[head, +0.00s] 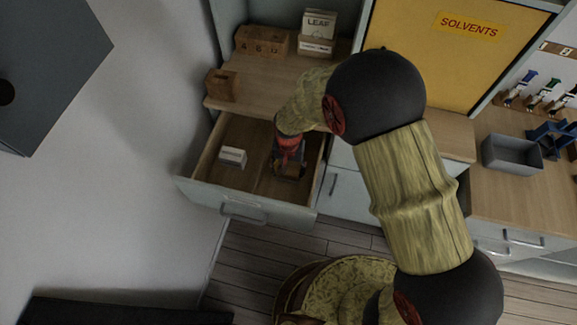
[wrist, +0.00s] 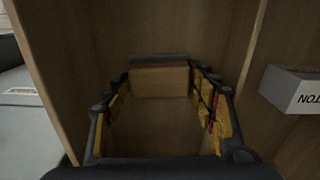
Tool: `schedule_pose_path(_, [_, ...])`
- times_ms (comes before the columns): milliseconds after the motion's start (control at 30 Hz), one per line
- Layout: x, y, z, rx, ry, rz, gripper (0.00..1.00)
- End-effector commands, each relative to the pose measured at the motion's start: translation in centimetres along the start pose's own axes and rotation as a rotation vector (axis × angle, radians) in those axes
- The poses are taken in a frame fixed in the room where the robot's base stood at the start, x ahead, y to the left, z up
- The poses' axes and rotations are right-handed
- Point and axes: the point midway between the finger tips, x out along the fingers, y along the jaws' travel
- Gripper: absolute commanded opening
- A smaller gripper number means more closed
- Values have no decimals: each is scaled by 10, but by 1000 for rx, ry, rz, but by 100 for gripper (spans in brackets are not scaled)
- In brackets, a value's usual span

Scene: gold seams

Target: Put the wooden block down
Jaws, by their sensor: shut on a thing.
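My gripper (head: 288,165) reaches down into the right part of the open drawer (head: 243,213) in the head view. In the wrist view my gripper (wrist: 160,85) is shut on the wooden block (wrist: 160,81), a plain light brown piece between the fingertips. The block is hidden behind the gripper in the head view. The drawer's wooden floor lies around and beneath it; I cannot tell if the block touches it.
A small white box (head: 232,156) lies in the drawer's left part; it also shows at the right of the wrist view (wrist: 293,92). A wooden cube (head: 221,86), a numbered wooden block (head: 262,41) and a LEAF box (head: 318,25) stand on the counter behind. A grey bin (head: 511,156) is far right.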

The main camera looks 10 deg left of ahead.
Motion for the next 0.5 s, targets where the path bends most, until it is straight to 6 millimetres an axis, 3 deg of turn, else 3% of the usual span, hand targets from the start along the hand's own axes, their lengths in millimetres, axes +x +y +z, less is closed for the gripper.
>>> schedule_pose_path(200, [1,0,0,0,0,0,36])
schedule_pose_path(233, [1,0,0,0,0,0,57])
schedule_pose_path(500, [1,0,0,0,0,0,73])
